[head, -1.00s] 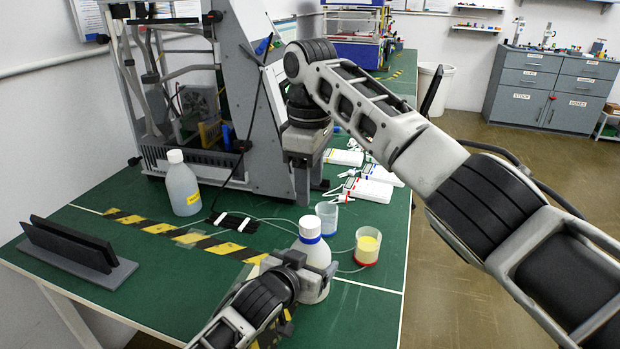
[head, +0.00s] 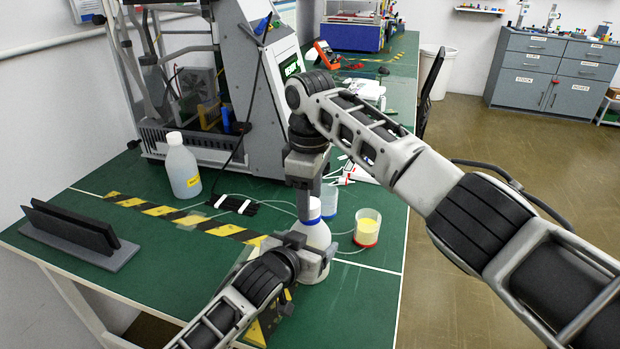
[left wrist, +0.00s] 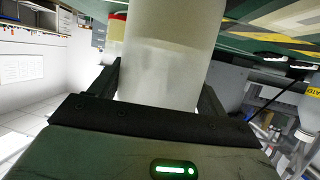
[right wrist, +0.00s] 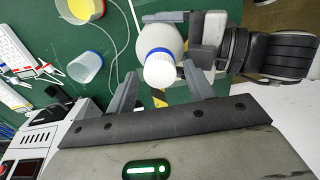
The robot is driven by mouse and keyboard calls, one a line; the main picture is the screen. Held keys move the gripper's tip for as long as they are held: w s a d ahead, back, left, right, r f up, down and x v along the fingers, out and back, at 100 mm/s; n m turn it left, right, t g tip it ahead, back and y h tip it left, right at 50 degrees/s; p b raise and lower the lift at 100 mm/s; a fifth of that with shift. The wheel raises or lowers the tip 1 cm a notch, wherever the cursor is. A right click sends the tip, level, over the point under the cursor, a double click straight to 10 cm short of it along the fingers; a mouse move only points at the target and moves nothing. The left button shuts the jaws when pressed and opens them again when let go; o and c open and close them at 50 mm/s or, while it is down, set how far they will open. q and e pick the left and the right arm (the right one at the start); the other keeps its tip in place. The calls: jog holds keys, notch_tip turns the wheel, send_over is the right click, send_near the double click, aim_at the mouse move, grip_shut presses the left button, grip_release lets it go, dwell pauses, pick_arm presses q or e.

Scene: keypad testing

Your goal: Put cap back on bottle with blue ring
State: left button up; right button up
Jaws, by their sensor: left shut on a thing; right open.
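The bottle with the blue ring (head: 316,238) is white and stands upright towards the table's front. My left gripper (head: 300,246) is shut on its body, and the left wrist view shows the bottle (left wrist: 160,75) between the fingers. A white cap (right wrist: 159,73) sits at the bottle's top, with the blue ring (right wrist: 161,52) around its edge. My right gripper (head: 304,208) points down at the cap from above. In the right wrist view its open fingers lie either side of the cap; I cannot tell whether they touch it.
A yellow-labelled bottle (head: 183,168) stands at the back left. A black rack (head: 125,257) is at the left. A large machine (head: 250,90) stands behind.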

pick_arm(q)
jog(key=shift+f, duration=0.1)
pick_arm(e)
jog(key=shift+f, duration=0.35)
jog(key=c, duration=1)
jog(key=m, duration=0.5)
jog(key=o, duration=1.2)
jog(key=shift+r, duration=0.15)
notch_tip(320, 180, up, 12)
jog(key=shift+f, duration=0.1)
